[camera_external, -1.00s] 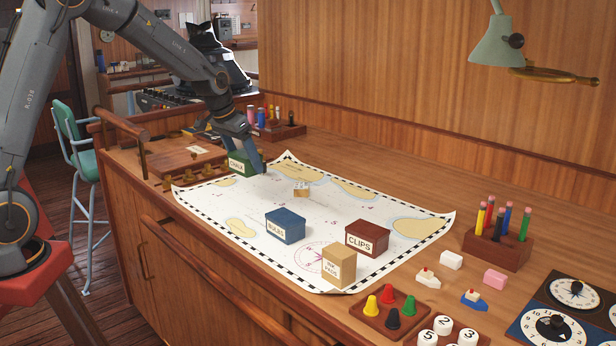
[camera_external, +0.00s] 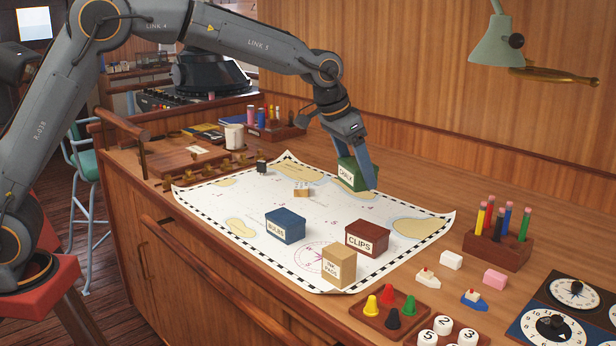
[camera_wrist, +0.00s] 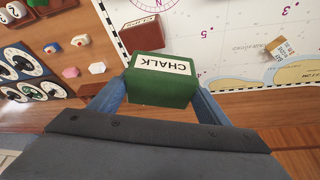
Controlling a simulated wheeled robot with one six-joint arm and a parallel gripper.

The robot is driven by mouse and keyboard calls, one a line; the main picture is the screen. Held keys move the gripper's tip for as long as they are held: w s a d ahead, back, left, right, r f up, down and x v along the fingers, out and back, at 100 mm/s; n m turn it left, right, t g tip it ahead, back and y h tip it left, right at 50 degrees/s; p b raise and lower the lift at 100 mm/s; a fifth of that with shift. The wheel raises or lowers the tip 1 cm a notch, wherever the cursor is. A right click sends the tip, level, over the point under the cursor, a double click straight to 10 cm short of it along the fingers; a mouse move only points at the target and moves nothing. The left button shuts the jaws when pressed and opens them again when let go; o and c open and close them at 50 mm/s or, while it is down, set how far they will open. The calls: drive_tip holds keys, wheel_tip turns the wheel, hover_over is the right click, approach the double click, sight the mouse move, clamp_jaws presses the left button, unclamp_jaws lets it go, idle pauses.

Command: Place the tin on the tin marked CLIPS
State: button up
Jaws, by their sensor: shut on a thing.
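My gripper (camera_external: 362,168) is shut on a green tin (camera_external: 347,176) marked CHALK. It holds the tin above the chart's far right part. In the wrist view the green tin (camera_wrist: 160,80) sits between my two blue fingers, its label showing upside down. The dark red tin marked CLIPS (camera_external: 367,238) stands on the chart, nearer the camera than the held tin. In the wrist view the red CLIPS tin (camera_wrist: 141,33) shows just beyond the green tin, partly hidden by it. Its top looks clear in the external view.
A blue tin marked BULBS (camera_external: 285,226) and a tan box (camera_external: 339,265) stand on the chart (camera_external: 250,200) near the CLIPS tin. A pencil block (camera_external: 497,245), small boats and a tray of pegs (camera_external: 390,315) lie to the right and front. A small tan block (camera_external: 301,189) lies farther back.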

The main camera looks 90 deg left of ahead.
drive_tip(key=d, duration=0.1)
drive_tip(key=w+d, duration=0.2)
drive_tip(key=shift+w+r, duration=0.2)
drive_tip(key=shift+r, duration=0.05)
drive_tip(key=p, duration=0.3)
approach(374, 227)
drive_tip(key=shift+x, duration=2.65)
drive_tip(key=o, duration=1.1)
drive_tip(key=shift+f, duration=0.1)
drive_tip(key=shift+o, duration=0.5)
